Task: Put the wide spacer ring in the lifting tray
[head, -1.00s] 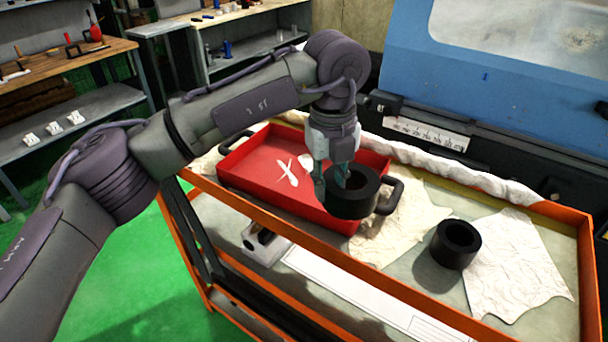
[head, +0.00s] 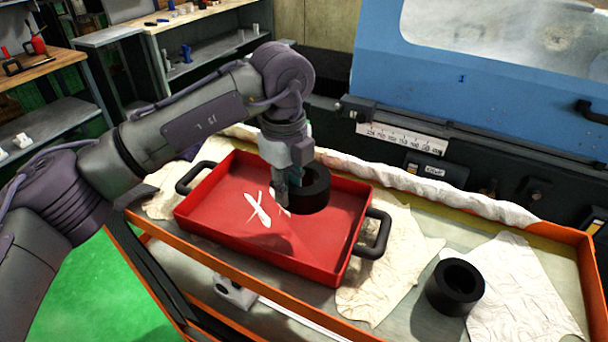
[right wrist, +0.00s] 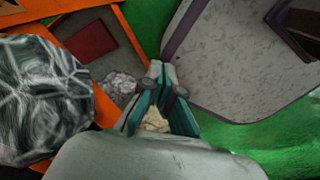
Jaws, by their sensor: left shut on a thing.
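The wide spacer ring (head: 312,197) is a thick black ring in my left gripper (head: 288,197). The gripper is shut on its left wall. The ring is over the right-back part of the red lifting tray (head: 255,268), inside its outline in the head view; its clearance from the tray floor is hard to judge. The tray has two black handles and white marks on its floor. My right gripper (right wrist: 162,80) shows only in the right wrist view, its fingertips together with nothing visible between them.
A second black ring (head: 455,287) stands on the orange-edged cart (head: 400,334), right of the tray, beside a crumpled white sheet (head: 520,285). A blue machine (head: 455,90) stands behind the cart. The tray's floor is otherwise clear.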

